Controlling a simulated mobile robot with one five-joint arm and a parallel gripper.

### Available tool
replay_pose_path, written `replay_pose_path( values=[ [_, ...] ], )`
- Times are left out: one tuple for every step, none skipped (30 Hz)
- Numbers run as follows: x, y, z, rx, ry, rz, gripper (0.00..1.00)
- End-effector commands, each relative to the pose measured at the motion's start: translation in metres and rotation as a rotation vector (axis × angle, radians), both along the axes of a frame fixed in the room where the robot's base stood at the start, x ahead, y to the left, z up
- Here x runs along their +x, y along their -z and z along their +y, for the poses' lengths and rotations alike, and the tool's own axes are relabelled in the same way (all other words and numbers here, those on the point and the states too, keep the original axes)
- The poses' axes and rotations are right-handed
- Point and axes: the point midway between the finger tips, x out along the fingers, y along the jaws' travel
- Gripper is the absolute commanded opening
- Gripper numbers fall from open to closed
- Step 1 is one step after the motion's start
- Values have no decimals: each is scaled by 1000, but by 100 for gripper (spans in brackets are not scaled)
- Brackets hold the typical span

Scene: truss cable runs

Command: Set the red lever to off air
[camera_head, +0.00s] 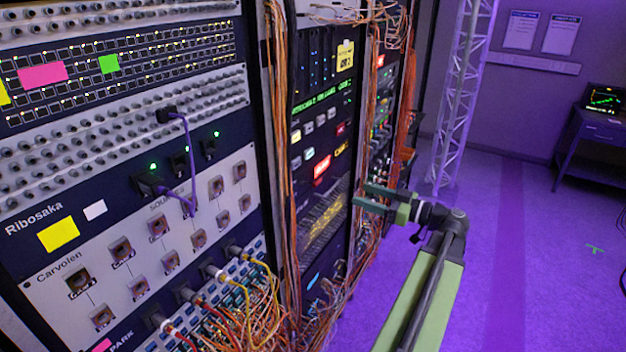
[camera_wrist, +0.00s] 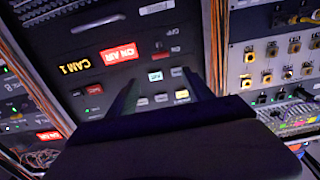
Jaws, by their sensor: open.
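My gripper (camera_head: 364,197) is open and empty, pointing at the middle rack's control panel. In the wrist view, both jaws (camera_wrist: 160,80) reach toward the panel, with a lit pale button showing between them. A lit red ON AIR sign (camera_head: 322,168) is on that panel; it also shows, inverted, in the wrist view (camera_wrist: 118,53). A small red piece (camera_head: 341,129) is above the amber CAM 1 sign, and shows in the wrist view (camera_wrist: 93,90). Touching cannot be made out.
Orange cable bundles (camera_head: 278,150) hang along the rack edges. A patch rack (camera_head: 120,240) with plugged cables stands left. A truss column (camera_head: 462,95) stands behind my arm, and a small desk (camera_head: 590,140) is far right. The purple floor (camera_head: 540,270) at right is mostly clear.

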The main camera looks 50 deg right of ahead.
Motion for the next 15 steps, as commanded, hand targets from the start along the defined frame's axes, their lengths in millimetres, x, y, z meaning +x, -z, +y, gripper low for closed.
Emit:
replay_pose_path(
  values=[
    [11,0,5,0,-5,0,60],
    [18,0,7,1,-6,1,60],
    [29,0,9,1,-8,1,60],
    [36,0,11,1,-8,1,60],
    [45,0,14,1,-10,1,60],
    [55,0,16,1,-9,1,60],
    [62,0,18,1,-11,1,60],
    [70,0,20,2,-9,1,60],
    [80,0,23,2,-11,1,60],
    [87,0,24,2,-10,1,60],
    [95,0,26,2,-11,1,60],
    [104,0,28,2,-10,1,60],
    [112,0,30,1,-11,2,60],
    [118,0,32,1,-11,2,60],
    [126,0,33,1,-10,2,60]
  ],
)
